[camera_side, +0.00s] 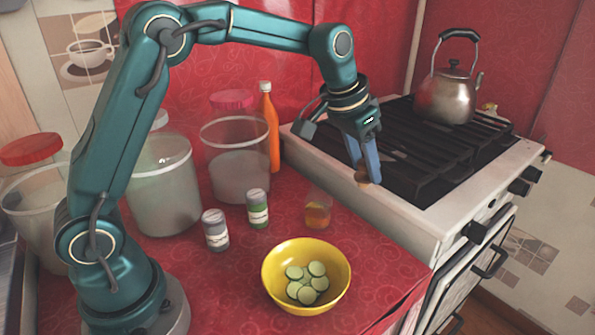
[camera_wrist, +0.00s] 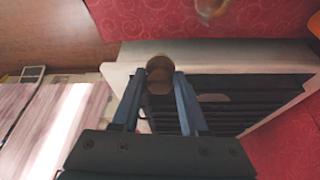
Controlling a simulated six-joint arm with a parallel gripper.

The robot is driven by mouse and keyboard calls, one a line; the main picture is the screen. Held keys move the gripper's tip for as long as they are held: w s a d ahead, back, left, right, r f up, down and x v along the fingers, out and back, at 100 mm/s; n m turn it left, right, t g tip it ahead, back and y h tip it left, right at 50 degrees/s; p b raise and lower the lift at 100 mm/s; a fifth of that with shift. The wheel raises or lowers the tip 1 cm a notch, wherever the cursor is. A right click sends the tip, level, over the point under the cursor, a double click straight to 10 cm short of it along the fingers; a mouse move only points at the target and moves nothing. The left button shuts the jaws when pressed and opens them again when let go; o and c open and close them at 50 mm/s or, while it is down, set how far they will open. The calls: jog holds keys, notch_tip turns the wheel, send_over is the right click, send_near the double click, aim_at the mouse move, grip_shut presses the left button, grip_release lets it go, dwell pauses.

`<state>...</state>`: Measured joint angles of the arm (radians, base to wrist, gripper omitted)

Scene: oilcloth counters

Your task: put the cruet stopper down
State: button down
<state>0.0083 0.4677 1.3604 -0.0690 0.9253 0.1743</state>
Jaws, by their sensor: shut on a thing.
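The cruet stopper (camera_side: 361,179) is a small brown round piece at the tips of my gripper (camera_side: 363,172) in the side view. In the wrist view the stopper (camera_wrist: 159,68) sits between the two blue fingertips (camera_wrist: 157,82), which are shut on it. It is held in the air, and in both views it appears against the stove's pale edge. A small glass with amber liquid, perhaps the cruet (camera_side: 318,214), stands on the red counter to the lower left of my gripper. Part of a glassy thing shows at the wrist view's top edge.
The stove (camera_side: 452,200) with black grates is at the right, with a kettle (camera_side: 450,95) at its back. A yellow bowl (camera_side: 338,284) of green slices stands in front. Two small jars (camera_side: 216,236), an orange bottle (camera_side: 272,130) and large tubs stand left. Red counter shows between them.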

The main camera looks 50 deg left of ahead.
jog(key=shift+m+h, duration=0.4)
jog(key=shift+m, duration=0.5)
jog(key=d+f, duration=0.2)
jog(key=s+d+f, duration=0.1)
jog(key=d+f, duration=0.1)
jog(key=f, duration=0.1)
jog(key=d+f, duration=0.2)
jog(key=shift+s+d+f, duration=0.25)
jog(key=shift+f, duration=2.55)
jog(key=shift+f, duration=0.15)
jog(key=shift+c, duration=2.1)
grip_release()
